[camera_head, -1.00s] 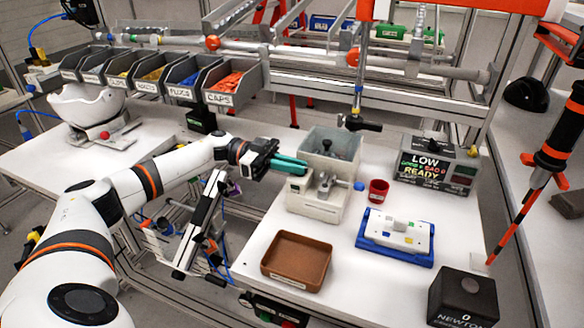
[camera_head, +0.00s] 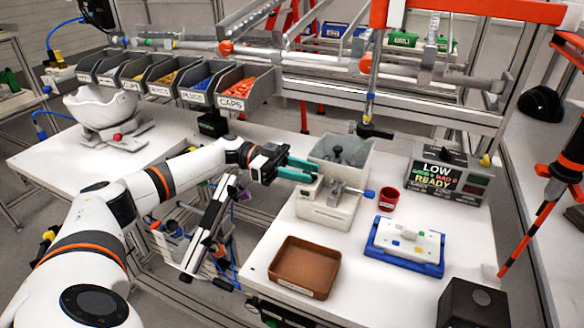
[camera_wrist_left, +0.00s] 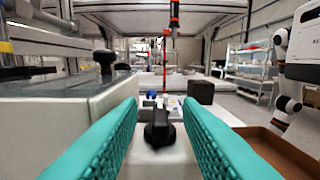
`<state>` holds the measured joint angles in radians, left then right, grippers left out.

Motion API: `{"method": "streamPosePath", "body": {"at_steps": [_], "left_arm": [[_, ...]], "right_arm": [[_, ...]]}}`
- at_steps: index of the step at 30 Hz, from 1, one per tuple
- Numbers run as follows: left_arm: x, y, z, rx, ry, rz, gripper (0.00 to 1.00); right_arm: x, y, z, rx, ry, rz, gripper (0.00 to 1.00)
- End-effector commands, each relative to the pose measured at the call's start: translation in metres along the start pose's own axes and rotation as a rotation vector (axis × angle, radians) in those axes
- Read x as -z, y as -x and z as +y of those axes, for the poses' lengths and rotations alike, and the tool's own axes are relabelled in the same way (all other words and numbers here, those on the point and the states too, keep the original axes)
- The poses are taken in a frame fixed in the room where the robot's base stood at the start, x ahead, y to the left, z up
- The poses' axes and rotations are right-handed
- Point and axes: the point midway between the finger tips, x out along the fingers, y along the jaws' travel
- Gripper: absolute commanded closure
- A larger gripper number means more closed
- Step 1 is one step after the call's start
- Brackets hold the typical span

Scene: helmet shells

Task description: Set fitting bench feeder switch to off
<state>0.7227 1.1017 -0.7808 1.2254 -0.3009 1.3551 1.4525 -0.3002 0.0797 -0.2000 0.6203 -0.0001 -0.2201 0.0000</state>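The fitting bench feeder is a beige-grey box with an open hopper (camera_head: 349,153) on the bench. In the left wrist view its grey side (camera_wrist_left: 75,110) fills the left. A black rotary knob (camera_wrist_left: 159,128), which looks like the switch, stands on a pale surface there. My left gripper (camera_head: 305,170) has teal fingers and is at the feeder's left side. In the left wrist view the fingers (camera_wrist_left: 160,135) are spread, one on each side of the knob, with gaps visible. The knob's marks cannot be read. My right gripper is not in view.
A brown tray (camera_head: 305,268), a red cup (camera_head: 388,200), a blue tray (camera_head: 402,262) with a white part and a display box (camera_head: 447,182) reading LOW and READY share the bench. A clamp with a blue-tipped handle (camera_head: 369,193) is on the feeder's front. Labelled bins (camera_head: 240,88) stand behind.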

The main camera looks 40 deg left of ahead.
Motion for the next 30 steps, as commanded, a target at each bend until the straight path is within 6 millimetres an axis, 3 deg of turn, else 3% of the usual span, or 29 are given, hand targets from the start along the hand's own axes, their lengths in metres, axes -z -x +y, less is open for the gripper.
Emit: {"method": "streamPosePath", "body": {"at_steps": [5, 12, 18, 30], "left_arm": [[0.003, 0.026, 0.001, -0.005, -0.001, 0.001, 0.68], [0.003, 0.078, 0.002, -0.005, -0.003, 0.000, 0.68], [0.001, 0.107, 0.002, -0.002, -0.002, -0.001, 0.68], [0.000, 0.116, 0.000, 0.001, -0.001, -0.001, 0.68]], "right_arm": [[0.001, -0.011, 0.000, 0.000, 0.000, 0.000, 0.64], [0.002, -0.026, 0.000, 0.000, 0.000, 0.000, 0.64], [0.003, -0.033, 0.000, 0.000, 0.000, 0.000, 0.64], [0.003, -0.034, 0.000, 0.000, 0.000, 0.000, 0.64]]}}
